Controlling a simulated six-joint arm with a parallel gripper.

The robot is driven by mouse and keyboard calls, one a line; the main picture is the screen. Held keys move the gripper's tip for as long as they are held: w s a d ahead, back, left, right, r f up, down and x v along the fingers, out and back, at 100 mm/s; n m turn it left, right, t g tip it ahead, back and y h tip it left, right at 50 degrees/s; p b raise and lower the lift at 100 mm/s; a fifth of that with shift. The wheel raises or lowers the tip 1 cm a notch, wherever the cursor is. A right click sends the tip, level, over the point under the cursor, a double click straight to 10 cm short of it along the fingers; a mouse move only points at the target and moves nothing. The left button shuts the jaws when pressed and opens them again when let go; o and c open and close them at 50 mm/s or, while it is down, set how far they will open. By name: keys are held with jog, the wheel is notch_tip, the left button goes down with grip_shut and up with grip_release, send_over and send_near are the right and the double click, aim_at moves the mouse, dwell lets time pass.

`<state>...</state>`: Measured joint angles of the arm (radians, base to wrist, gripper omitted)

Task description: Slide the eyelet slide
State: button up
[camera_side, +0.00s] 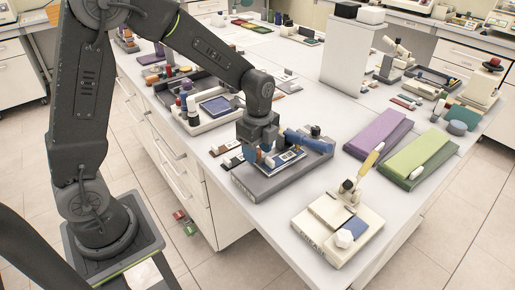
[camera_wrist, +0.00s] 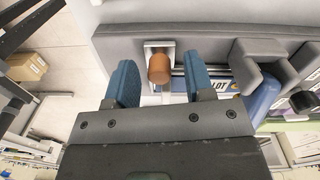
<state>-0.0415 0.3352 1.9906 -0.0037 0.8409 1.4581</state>
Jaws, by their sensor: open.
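The eyelet slide shows in the wrist view as an orange-brown rounded knob (camera_wrist: 159,69) on a pale metal plate (camera_wrist: 147,48), set in a dark grey fixture (camera_wrist: 120,42). My gripper (camera_wrist: 159,78) is open, with one blue finger on each side of the knob. Gaps show between the knob and both fingers; how deep the fingers reach is unclear. In the side view my gripper (camera_side: 262,157) is low over the grey fixture (camera_side: 262,190) near the bench edge. There the knob is small and hard to make out among the fingers.
A blue cylindrical part (camera_side: 303,142) lies on the fixture close to my gripper's right. A cream device (camera_side: 338,225) with a yellow-handled tool, and purple (camera_side: 380,134) and green (camera_side: 420,155) blocks stand to the right. A tray of bottles (camera_side: 205,110) is behind.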

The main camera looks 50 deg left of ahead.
grip_shut()
dwell(0.4)
jog(key=shift+s, duration=2.95)
grip_release()
notch_tip(320, 180, up, 14)
jog(key=shift+w, duration=0.25)
